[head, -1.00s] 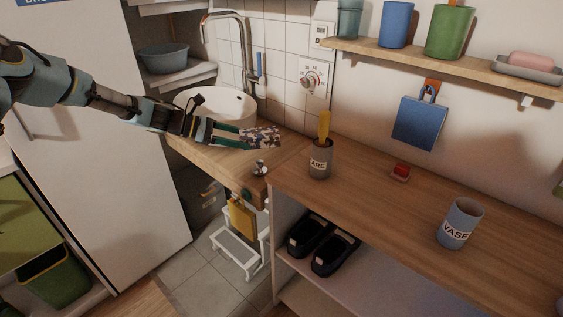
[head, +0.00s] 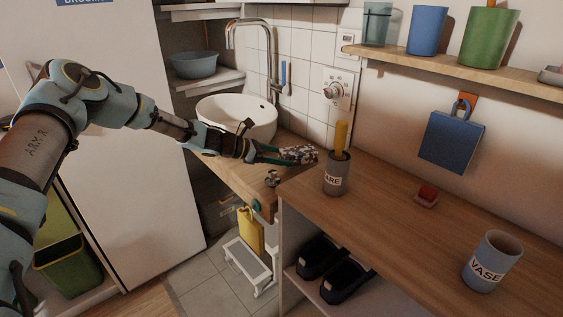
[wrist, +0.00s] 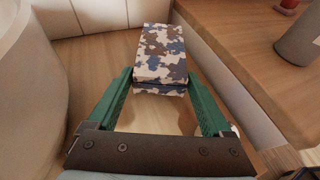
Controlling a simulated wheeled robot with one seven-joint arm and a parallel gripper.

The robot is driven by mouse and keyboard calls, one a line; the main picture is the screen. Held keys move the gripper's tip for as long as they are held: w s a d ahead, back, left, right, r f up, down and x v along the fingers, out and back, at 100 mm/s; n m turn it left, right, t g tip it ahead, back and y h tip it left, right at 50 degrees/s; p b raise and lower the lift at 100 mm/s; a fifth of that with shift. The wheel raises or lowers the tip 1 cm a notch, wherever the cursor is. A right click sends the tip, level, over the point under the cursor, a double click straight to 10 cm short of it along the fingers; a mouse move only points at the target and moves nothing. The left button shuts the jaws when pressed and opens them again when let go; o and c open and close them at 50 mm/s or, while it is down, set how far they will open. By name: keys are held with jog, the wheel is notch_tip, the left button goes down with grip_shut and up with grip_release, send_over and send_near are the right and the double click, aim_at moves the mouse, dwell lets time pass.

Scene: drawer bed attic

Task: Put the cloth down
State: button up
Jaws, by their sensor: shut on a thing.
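The cloth (head: 299,153) is a folded block with a blue, brown and white camouflage pattern. My gripper (head: 284,154) is shut on it, just right of the sink over the wooden counter. In the wrist view the cloth (wrist: 162,56) sits between the tips of the two green fingers of my gripper (wrist: 160,85). The wooden counter (wrist: 95,55) shows below and around it. Whether the cloth touches the counter I cannot tell.
A white round sink (head: 236,117) with a tall tap stands left of the cloth. A higher wooden worktop (head: 385,215) lies to the right, with a grey cup (head: 336,178), a red item (head: 427,195) and a vase (head: 490,262). A small metal fitting (head: 272,179) is near the counter's front edge.

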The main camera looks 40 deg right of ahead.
jog(key=shift+f, duration=1.2)
jog(key=shift+f, duration=0.1)
jog(key=o, duration=1.2)
jog(key=shift+w+a, duration=0.1)
jog(key=b+v, duration=0.2)
jog(key=v, duration=1)
